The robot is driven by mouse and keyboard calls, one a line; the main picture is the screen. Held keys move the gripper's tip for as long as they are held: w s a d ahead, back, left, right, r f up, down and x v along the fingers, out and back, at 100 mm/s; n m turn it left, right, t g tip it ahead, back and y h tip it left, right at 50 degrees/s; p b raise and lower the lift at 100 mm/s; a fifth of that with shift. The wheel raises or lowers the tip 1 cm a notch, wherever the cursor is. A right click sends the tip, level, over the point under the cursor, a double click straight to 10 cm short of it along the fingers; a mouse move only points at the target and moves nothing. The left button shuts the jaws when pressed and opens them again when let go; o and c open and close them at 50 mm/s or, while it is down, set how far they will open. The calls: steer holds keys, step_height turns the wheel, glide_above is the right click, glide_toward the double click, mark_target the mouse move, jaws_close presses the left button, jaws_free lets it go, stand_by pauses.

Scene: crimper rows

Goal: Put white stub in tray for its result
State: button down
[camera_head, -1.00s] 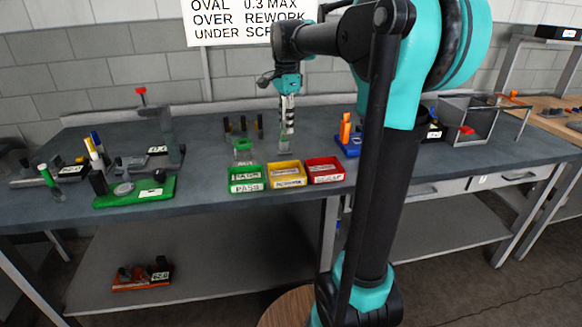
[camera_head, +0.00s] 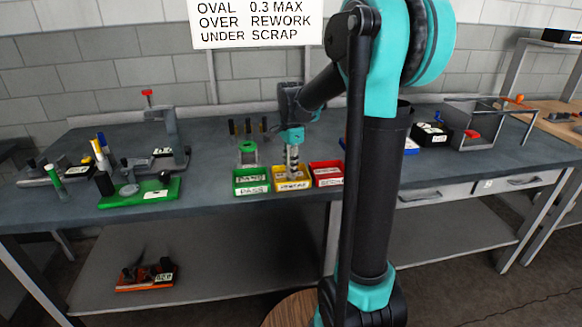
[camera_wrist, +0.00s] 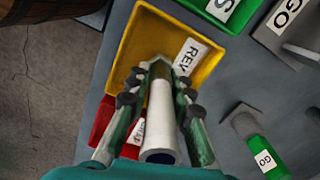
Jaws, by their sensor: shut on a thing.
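The white stub (camera_wrist: 162,118) is a pale hollow tube in the wrist view. My gripper (camera_wrist: 159,75) is shut on it, with a finger on each side. In the head view my gripper (camera_head: 292,172) points down at the yellow tray (camera_head: 291,186). The yellow tray (camera_wrist: 150,38) lies under the fingers in the wrist view, its white label partly covered. I cannot tell whether the stub touches its floor. The green PASS tray (camera_head: 252,189) stands to its left and the red tray (camera_head: 326,182) to its right.
A wall sign (camera_head: 255,22) reads OVAL 0.3 MAX, OVER REWORK, UNDER SCRAP. A green-topped gauge (camera_head: 248,153) stands behind the trays. A green fixture (camera_head: 140,194) is further left. A grey bin (camera_head: 470,122) stands at right. Bare bench lies left of the trays.

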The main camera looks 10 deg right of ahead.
steer(key=c, duration=1.3)
jaws_free()
steer(key=shift+f, duration=0.1)
steer(key=shift+c, duration=0.2)
step_height(320, 180, up, 12)
steer(key=shift+r, duration=0.15)
